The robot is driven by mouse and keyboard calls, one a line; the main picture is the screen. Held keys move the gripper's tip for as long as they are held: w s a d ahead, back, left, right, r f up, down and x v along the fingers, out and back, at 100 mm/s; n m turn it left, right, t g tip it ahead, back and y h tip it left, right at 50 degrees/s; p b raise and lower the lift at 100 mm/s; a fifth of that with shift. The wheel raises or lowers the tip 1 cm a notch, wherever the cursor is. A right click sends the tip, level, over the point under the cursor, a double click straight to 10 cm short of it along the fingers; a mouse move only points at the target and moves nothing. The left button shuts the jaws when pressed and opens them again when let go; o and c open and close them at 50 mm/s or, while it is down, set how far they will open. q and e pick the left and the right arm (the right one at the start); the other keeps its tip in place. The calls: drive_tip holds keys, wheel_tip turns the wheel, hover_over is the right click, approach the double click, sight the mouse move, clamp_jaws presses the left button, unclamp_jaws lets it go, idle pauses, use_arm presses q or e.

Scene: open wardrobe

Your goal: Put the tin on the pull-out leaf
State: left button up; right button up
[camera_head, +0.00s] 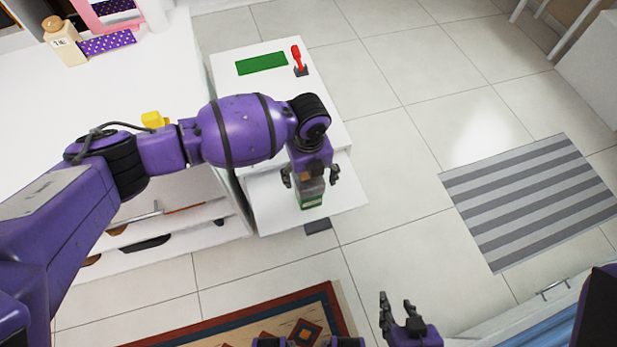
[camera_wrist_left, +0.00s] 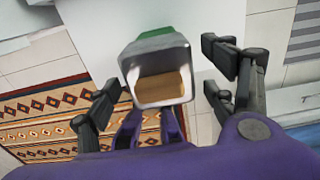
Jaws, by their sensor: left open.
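The tin (camera_head: 311,201), green and grey, is on or just over the white pull-out leaf (camera_head: 277,212), near its front edge; contact underneath is hard to judge. In the left wrist view the tin (camera_wrist_left: 160,52) shows a grey rim, an open mouth with brown inside, and a green side. My left gripper (camera_head: 311,178) is directly above the tin, open, with a finger on each side. In the wrist view both fingers stand apart from the tin. My right gripper (camera_head: 397,303) is at the bottom of the head view, fingers apart and empty.
A white cabinet top behind the leaf holds a green pad (camera_head: 261,63) and a red lever (camera_head: 299,62). Open drawers (camera_head: 165,228) lie left of the leaf. A patterned rug (camera_head: 250,325) and a striped mat (camera_head: 530,200) lie on the floor. A yellow object (camera_head: 154,119) is behind my left arm.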

use_arm(q)
wheel_tip(320, 180, up, 10)
drive_tip(key=shift+p, duration=0.45)
drive_tip(key=s+d+f+n+t+h, duration=0.2)
drive_tip(key=s+d+f+n+h, duration=0.2)
drive_tip(key=s+f+n, duration=0.3)
drive_tip(key=s+d+f+n+t+h, duration=0.1)
drive_tip(key=s+d+f+n+h, duration=0.2)
drive_tip(key=s+f+n, duration=0.35)
drive_tip(key=s+a+n+t+y, duration=0.1)
drive_tip(key=s+a+n+y, duration=0.1)
drive_tip(key=s+a+n, duration=0.4)
drive_tip(key=s+a+f+n+t+y, duration=0.1)
drive_tip(key=s+a+n, duration=0.5)
drive_tip(key=a, duration=0.6)
drive_tip(key=s+a+f+n+t+y, duration=0.1)
drive_tip(key=s+a+n+y, duration=0.3)
drive_tip(key=a, duration=0.6)
drive_tip(key=s+n+t, duration=0.1)
drive_tip(key=s+n, duration=0.1)
drive_tip(key=shift+s+t, duration=0.3)
drive_tip(key=shift+s, duration=0.1)
